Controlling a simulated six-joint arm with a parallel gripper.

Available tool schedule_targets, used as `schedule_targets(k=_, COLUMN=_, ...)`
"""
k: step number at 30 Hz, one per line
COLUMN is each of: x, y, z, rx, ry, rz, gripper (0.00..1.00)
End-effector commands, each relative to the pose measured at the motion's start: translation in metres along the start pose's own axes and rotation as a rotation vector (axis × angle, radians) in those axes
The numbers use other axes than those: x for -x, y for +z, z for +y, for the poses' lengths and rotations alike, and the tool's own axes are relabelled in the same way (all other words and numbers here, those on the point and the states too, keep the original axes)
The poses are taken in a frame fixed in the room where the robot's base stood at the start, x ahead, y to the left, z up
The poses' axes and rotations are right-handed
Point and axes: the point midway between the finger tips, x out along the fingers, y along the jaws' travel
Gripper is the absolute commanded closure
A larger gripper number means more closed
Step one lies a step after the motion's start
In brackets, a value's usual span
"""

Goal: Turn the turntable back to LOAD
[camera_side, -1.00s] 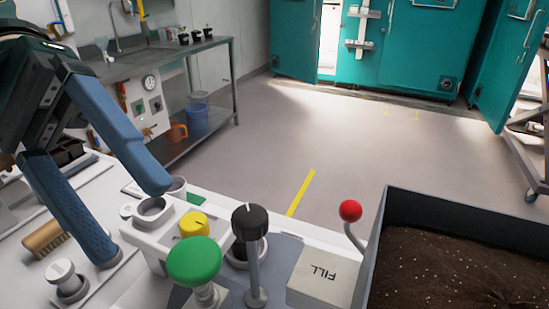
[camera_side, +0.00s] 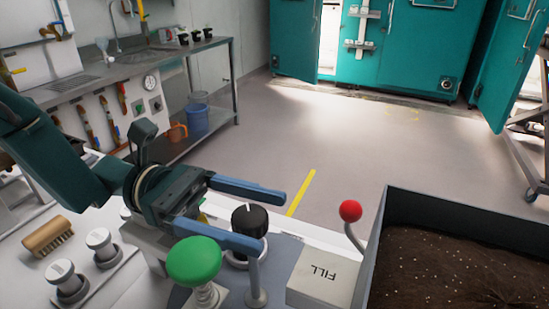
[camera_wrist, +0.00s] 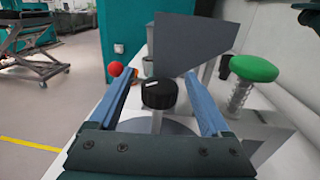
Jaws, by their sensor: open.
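A black knob (camera_side: 250,221) with a white pointer line stands on the grey plate (camera_side: 285,250) at the front of the bench. It also shows in the wrist view (camera_wrist: 159,94). My gripper (camera_side: 273,221) is level and open, its two blue fingers on either side of the black knob. In the wrist view my gripper (camera_wrist: 160,75) has the knob between its fingers, with gaps at both sides. I see no LOAD mark, and I cannot tell for sure which part is the turntable.
A green mushroom button (camera_side: 194,261) stands close to my near finger. A red-balled lever (camera_side: 350,211), a FILL box (camera_side: 325,275) and a soil bin (camera_side: 377,250) are to the right. A brush (camera_side: 47,236) and two capped pots (camera_side: 103,247) lie left.

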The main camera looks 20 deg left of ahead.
Motion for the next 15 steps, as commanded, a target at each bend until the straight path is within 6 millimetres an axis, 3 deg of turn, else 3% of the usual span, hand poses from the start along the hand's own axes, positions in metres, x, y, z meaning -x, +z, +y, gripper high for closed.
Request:
schedule_targets(k=6, x=-0.023, y=0.0, z=-0.001, rx=-0.001, ry=-0.005, rz=0.0, gripper=0.19)
schedule_targets(k=15, x=-0.031, y=0.0, z=0.0, rx=-0.001, ry=0.0, rz=0.0, gripper=0.19)
